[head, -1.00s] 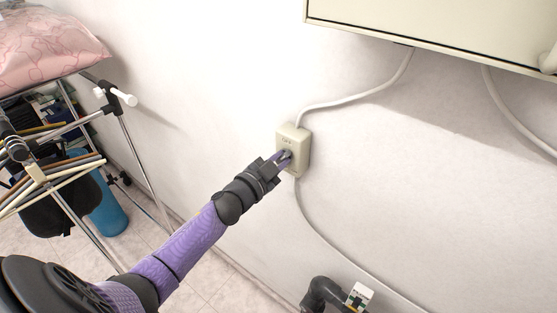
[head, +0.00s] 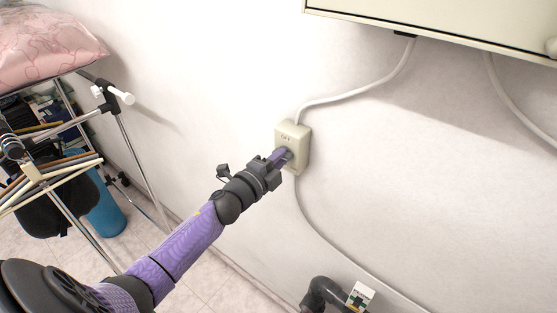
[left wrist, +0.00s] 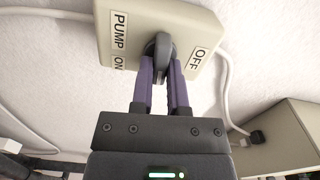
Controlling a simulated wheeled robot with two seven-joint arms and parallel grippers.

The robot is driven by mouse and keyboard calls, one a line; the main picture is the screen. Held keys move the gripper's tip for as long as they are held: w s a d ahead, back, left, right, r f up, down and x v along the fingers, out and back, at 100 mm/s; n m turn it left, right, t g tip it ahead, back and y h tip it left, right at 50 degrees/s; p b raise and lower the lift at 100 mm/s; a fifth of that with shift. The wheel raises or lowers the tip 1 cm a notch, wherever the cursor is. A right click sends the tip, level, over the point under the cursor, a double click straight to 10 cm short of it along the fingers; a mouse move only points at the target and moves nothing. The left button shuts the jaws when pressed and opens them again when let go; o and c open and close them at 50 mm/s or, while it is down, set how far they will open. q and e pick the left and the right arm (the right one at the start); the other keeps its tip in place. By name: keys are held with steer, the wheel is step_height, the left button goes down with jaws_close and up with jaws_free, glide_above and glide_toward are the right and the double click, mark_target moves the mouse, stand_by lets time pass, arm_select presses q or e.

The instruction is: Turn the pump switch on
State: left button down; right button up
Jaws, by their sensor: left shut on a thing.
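The pump switch is a cream box (head: 304,143) on the white wall, with an OFF label near its top in the head view. In the left wrist view the box (left wrist: 203,75) shows a PUMP ON label (left wrist: 119,40) at left and an OFF label (left wrist: 201,60) at right. Its dark grey knob (left wrist: 160,48) has a ridge that stands between the labels, pointing at neither. My left gripper (head: 284,155) is at the box, its purple fingers closed on the knob's two sides. It also shows in the left wrist view (left wrist: 162,70). My right gripper is out of view.
Grey cables run from the box up to a cream cabinet (head: 450,25) and down the wall. A metal rack (head: 130,150) with a pink bag (head: 45,40) stands at left. A dark pipe (head: 322,291) is below. The wall around the box is clear.

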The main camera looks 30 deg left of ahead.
arm_select(q)
steer(key=shift+m, duration=0.6)
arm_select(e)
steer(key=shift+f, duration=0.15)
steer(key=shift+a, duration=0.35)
arm_select(q)
steer(key=c, duration=0.6)
jaws_free()
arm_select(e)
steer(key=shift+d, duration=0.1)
arm_select(q)
steer(key=shift+s, duration=0.1)
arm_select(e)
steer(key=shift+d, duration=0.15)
arm_select(q)
steer(key=s, duration=0.9)
steer(key=shift+s+a, duration=0.35)
steer(key=shift+a, duration=0.05)
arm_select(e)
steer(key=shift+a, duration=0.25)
